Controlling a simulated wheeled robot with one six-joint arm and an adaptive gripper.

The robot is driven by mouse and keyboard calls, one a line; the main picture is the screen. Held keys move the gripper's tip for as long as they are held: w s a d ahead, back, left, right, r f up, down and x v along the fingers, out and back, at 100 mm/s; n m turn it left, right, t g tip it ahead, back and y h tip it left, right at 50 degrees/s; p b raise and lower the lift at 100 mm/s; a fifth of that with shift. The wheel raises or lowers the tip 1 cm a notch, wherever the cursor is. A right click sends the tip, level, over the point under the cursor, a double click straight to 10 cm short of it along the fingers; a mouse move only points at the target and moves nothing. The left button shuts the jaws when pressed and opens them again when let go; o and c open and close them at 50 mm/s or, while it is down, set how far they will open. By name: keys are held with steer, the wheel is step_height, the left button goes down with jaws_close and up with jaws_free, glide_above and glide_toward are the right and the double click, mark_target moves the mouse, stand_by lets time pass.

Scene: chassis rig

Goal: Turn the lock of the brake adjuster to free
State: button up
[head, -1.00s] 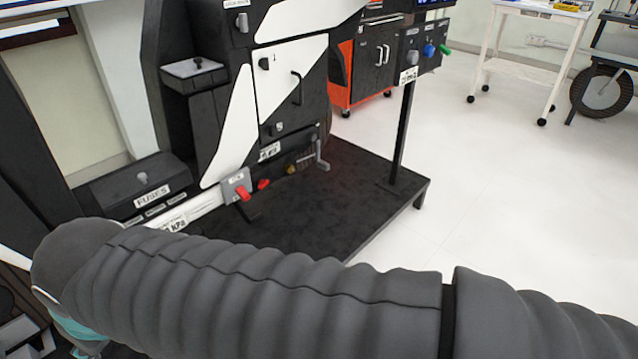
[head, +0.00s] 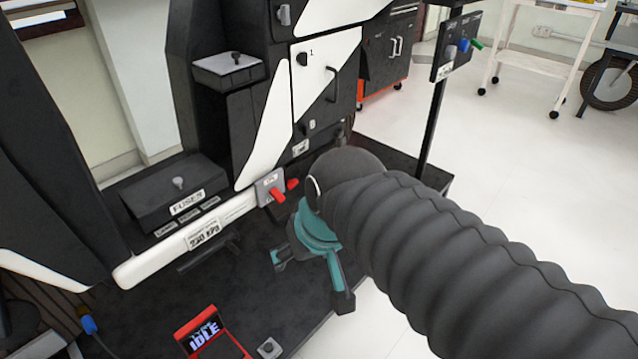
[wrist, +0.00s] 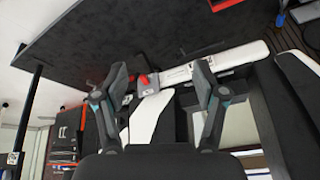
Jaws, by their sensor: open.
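A small grey plate (head: 269,190) with a red lever (head: 278,196) sits at the right end of the white tube on the rig's lower front. A second red handle (head: 292,184) shows just right of it. I cannot read the plate's label, so I cannot tell whether this is the brake adjuster's lock. My gripper (head: 310,283) is open and empty, in front of and below the red lever in the head view, apart from it. In the wrist view the red lever (wrist: 143,83) appears between the two spread fingers, beyond them. My arm covers the area right of the handles.
A white tube (head: 160,255) runs along the rig's foot, below the FUSES box (head: 175,190). A red-framed screen reading IDLE (head: 210,335) stands at the front. A post with a control panel (head: 457,45) rises at right. White floor is open beyond.

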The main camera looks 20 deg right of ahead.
steer(key=w+f+m+y+p, duration=0.1)
steer(key=w+f+m+y, duration=0.25)
steer(key=w, duration=0.45)
steer(key=w+f+m+y, duration=0.2)
steer(key=w+m+y, duration=0.25)
steer(key=w, duration=0.35)
steer(key=w+f+m+y+p, duration=0.1)
steer(key=w+f+m+y, duration=0.25)
steer(key=w, duration=0.55)
steer(key=m+t+h+p, duration=0.2)
steer(key=m+t+h, duration=0.3)
steer(key=m+t, duration=0.9)
glide_toward(294, 185)
steer(key=w+a, duration=0.1)
steer(key=w, duration=0.2)
steer(key=w+a+r+m+g, duration=0.1)
steer(key=w, duration=0.2)
steer(key=w+a+r+m+g, duration=0.1)
steer(key=w, duration=0.1)
steer(key=shift+w+a, duration=0.15)
steer(key=shift+w, duration=0.25)
